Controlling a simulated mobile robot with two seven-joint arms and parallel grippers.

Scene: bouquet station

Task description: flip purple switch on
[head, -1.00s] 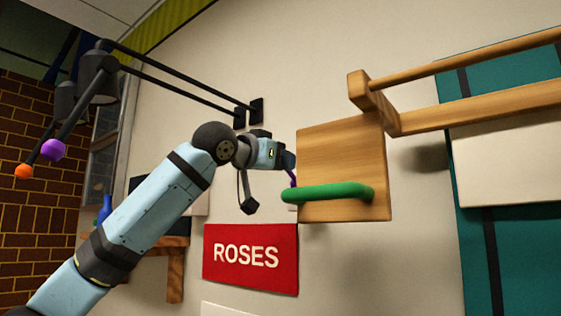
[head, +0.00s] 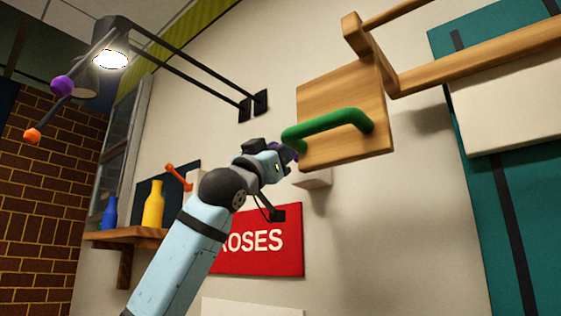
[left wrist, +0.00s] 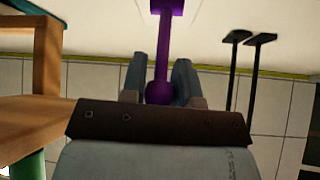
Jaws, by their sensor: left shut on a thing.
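The purple switch is a lever with a round knob. In the left wrist view its lever (left wrist: 163,50) runs down from a purple base at the top edge, and its knob sits between my fingers. My left gripper (left wrist: 158,68) is shut on this lever. In the head view my left gripper (head: 285,155) is up at the wall, left of a wooden board, and only a little of the purple switch (head: 291,151) shows there; the rest is hidden. A lamp (head: 110,60) at upper left is lit, near a purple ball (head: 62,84) on a rod. My right gripper is not in view.
The wooden board (head: 345,90) with a green handle (head: 328,124) is close right of my gripper. Lamp arms (head: 190,68) reach out above. An orange switch (head: 178,178), a shelf (head: 125,236) with bottles and a red ROSES sign (head: 262,260) are left and below.

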